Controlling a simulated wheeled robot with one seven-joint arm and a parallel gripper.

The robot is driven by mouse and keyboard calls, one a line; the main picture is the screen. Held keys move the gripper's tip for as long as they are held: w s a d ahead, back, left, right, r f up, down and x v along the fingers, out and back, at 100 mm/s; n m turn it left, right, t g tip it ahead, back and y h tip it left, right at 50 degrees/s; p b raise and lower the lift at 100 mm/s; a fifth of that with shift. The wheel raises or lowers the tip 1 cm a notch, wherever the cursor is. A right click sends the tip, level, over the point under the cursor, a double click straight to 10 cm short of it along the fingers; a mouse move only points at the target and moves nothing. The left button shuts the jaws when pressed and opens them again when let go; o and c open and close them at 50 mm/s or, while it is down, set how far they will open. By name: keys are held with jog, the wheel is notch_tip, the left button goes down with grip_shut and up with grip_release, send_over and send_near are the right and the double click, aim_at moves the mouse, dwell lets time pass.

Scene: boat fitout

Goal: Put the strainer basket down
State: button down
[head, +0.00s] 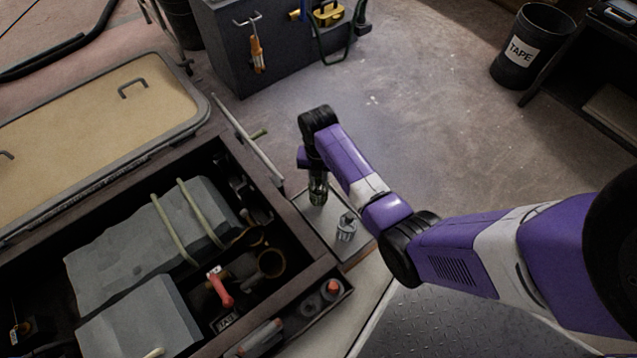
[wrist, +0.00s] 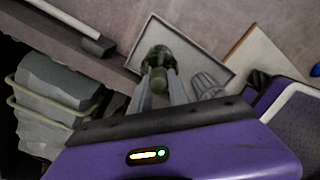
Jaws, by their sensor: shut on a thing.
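My gripper (head: 318,178) points down over a shallow grey tray (head: 318,226) beside the open hatch. It is shut on the strainer basket (head: 317,196), a small dark green, see-through cylinder. In the wrist view the basket (wrist: 157,56) sits between the two grey fingertips (wrist: 160,76), with the tray floor (wrist: 205,56) behind it. The basket looks roughly upright and is within the tray's outline. I cannot tell whether its bottom touches the tray. The fingers and wrist hide part of it.
A grey metallic fitting (head: 346,228) stands in the tray, right of the basket. The open dark compartment (head: 315,268) lies left, holding grey strapped blocks (head: 165,240) and a red-handled valve (head: 220,287). A raised bar (head: 247,140) stands near the tray's far end. The tray's middle is clear.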

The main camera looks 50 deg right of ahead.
aim_at(319, 188)
jog(key=shift+f+b, duration=0.3)
jog(key=shift+f, duration=1)
jog(key=c, duration=1.3)
grip_release()
jog(key=shift+o, duration=0.2)
